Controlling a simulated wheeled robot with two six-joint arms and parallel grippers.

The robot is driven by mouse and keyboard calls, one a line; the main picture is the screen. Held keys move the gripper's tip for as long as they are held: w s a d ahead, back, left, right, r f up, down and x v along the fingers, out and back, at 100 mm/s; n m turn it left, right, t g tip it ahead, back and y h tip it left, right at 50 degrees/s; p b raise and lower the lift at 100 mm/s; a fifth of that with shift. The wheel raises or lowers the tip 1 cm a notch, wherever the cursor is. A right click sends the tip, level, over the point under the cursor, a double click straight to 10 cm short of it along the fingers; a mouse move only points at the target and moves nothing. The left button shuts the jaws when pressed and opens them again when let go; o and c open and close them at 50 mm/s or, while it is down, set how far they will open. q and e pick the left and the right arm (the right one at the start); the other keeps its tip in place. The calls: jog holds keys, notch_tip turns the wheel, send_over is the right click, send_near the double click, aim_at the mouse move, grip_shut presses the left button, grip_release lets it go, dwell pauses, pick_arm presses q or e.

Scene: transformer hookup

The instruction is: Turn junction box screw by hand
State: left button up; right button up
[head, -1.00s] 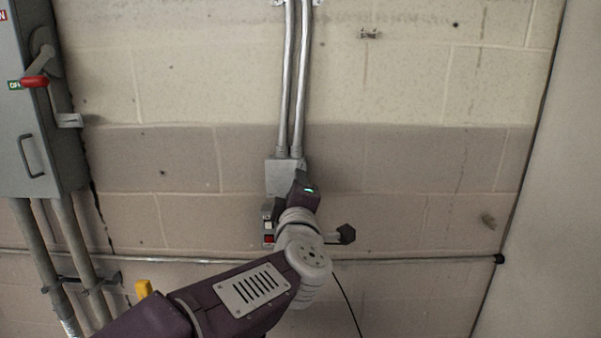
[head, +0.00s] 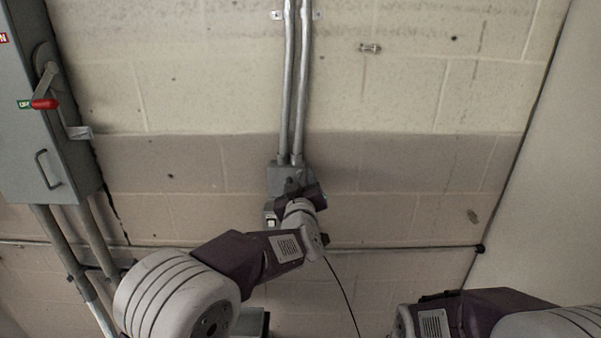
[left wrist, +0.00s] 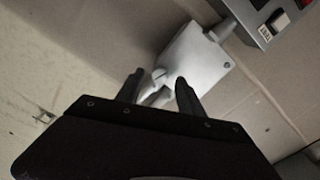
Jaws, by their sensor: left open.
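The grey junction box (head: 277,176) is on the block wall at the lower end of two metal conduits. My left gripper (head: 301,192) is at its lower right in the head view, partly covering it. In the left wrist view the box (left wrist: 197,60) is pale grey, beyond the fingertips. My left gripper (left wrist: 159,88) is open there, its two dark fingers apart. A small rounded pale piece with a dark slot (left wrist: 159,76) shows between them. I cannot tell whether it is the screw or a conduit fitting, nor whether a finger touches it. My right gripper is out of view.
A small switch box (head: 270,217) hangs just below the junction box; its test button (left wrist: 280,21) shows in the left wrist view. A grey cabinet with a red-handled lever (head: 44,104) is at far left. A horizontal pipe (head: 410,249) crosses the wall low down.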

pick_arm(q)
jog(key=shift+w, duration=0.8)
grip_shut()
jog(key=shift+s, duration=0.1)
